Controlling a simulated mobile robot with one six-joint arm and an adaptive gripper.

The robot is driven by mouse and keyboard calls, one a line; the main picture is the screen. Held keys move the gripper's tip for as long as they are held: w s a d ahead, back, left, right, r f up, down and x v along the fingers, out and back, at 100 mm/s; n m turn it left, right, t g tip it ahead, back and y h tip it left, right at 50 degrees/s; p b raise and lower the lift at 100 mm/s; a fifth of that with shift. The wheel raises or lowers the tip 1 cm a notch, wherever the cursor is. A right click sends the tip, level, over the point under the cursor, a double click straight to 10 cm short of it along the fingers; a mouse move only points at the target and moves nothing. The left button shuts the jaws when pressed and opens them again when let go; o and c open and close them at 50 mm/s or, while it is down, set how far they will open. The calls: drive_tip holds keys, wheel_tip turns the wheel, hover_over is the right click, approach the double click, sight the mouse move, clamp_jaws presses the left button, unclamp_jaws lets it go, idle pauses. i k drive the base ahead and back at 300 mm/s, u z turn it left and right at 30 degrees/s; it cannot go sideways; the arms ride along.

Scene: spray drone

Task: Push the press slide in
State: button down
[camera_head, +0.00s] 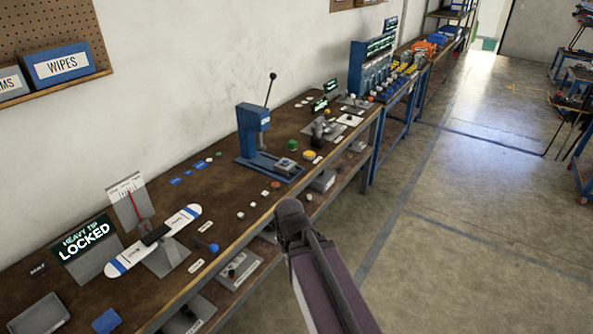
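The blue press (253,128) stands on the brown workbench, with a black lever topped by a dark knob. Its blue base (256,166) runs toward the bench's front edge. A grey block with a light top, which looks like the press slide (286,165), sits on the front part of this base, out in front of the column. A dark part of my arm rises from the bottom of the view, in front of and below the press. My gripper's fingers do not show.
Small white blocks, a green button (292,145) and a yellow button (309,154) lie near the press.

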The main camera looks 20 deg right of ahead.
sight(287, 172)
drive_tip(key=z, duration=0.05)
drive_tip(key=i, duration=1)
drive_tip(key=u, duration=0.05)
